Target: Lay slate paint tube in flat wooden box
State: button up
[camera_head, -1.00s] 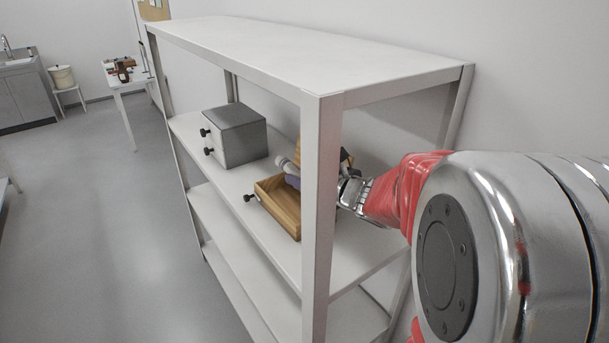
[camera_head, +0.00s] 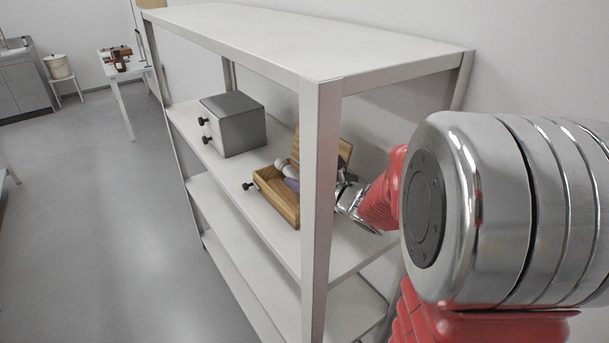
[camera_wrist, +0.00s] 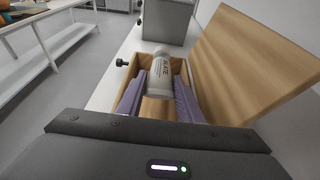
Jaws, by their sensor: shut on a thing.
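The slate paint tube (camera_wrist: 161,75) is a pale grey tube with printed lettering. In the wrist view it is between the purple fingers of my gripper (camera_wrist: 158,98), which are shut on it. The flat wooden box (camera_head: 283,201) stands on the upper inner shelf with its lid (camera_wrist: 255,60) raised. The tube is over or within the box opening; I cannot tell whether it touches the floor of the box. In the head view the tube (camera_head: 281,164) shows at the box, and a shelf post hides part of my gripper and the box.
A grey metal cabinet (camera_head: 232,125) with dark knobs stands on the same shelf beyond the box. A dark knob (camera_head: 249,186) is at the box's front. The shelf post (camera_head: 320,190) stands close in front of my arm. Bare shelf (camera_head: 217,163) lies between cabinet and box.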

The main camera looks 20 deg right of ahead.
jog(key=shift+f, duration=0.1)
jog(key=o, duration=1.1)
jog(key=v, duration=1.3)
jog(key=shift+s, duration=0.4)
jog(key=shift+s+d, duration=0.1)
